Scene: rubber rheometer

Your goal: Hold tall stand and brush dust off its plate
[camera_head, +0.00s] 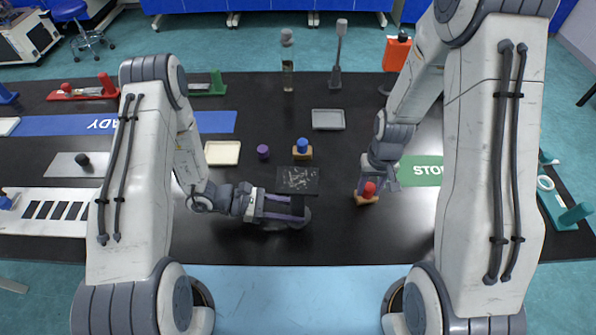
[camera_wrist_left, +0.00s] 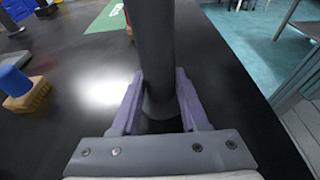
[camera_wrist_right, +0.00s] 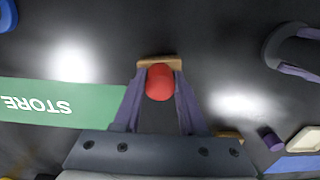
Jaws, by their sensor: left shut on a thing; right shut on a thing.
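The tall stand's dark square plate (camera_head: 298,180) shows pale dust flecks in the head view. My left gripper (camera_head: 300,210) comes in from the left below the plate. In the left wrist view its fingers are shut around the stand's dark grey post (camera_wrist_left: 160,60); the plate is out of that view. My right gripper (camera_head: 375,183) is shut on the brush with the red knob (camera_head: 369,189) and wooden block (camera_head: 366,200), to the right of the plate. The red knob (camera_wrist_right: 160,82) sits between its fingers in the right wrist view. I cannot tell whether the brush touches the table.
A blue-knobbed brush (camera_head: 302,147) stands just behind the plate. A purple cylinder (camera_head: 263,151), a cream tray (camera_head: 222,153) and a grey tray (camera_head: 328,119) lie farther back. A green mat (camera_head: 420,170) is right of my right gripper. The black table between the brush and stand is clear.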

